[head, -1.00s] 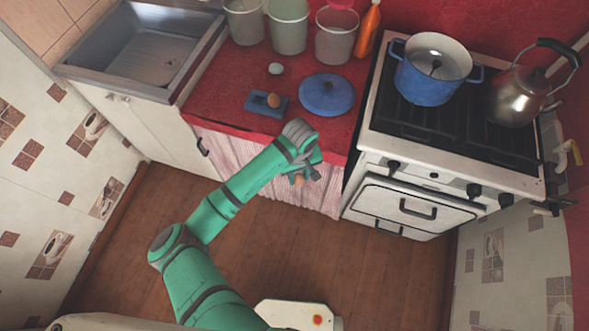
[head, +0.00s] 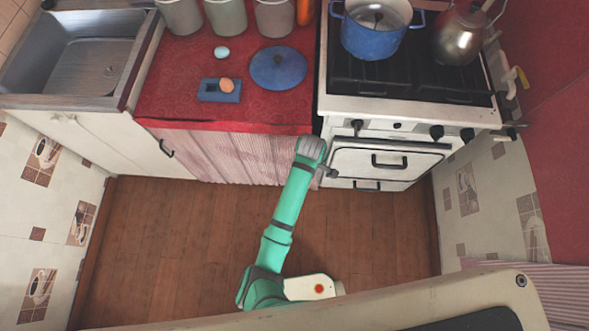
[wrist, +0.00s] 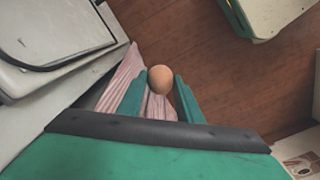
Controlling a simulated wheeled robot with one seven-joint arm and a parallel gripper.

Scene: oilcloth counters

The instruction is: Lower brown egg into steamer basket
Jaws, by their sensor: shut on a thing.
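A brown egg (wrist: 160,79) sits between the two green fingers of my gripper (wrist: 161,88) in the wrist view, and the gripper is shut on it. In the head view my gripper (head: 327,173) is low in front of the stove, near the oven door's left side, and the held egg is hidden there. The blue pot (head: 370,40) stands on the stove's back left. A pale round insert with a dark centre post, likely the steamer basket (head: 390,13), shows inside it. My gripper is well below and in front of the pot.
Another brown egg (head: 227,85) rests in a blue holder (head: 207,93); a pale blue egg (head: 221,52) lies behind it. A blue lid (head: 278,68) lies on the red counter (head: 170,85). A kettle (head: 460,36) stands right of the pot. The oven handle (head: 388,164) juts out.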

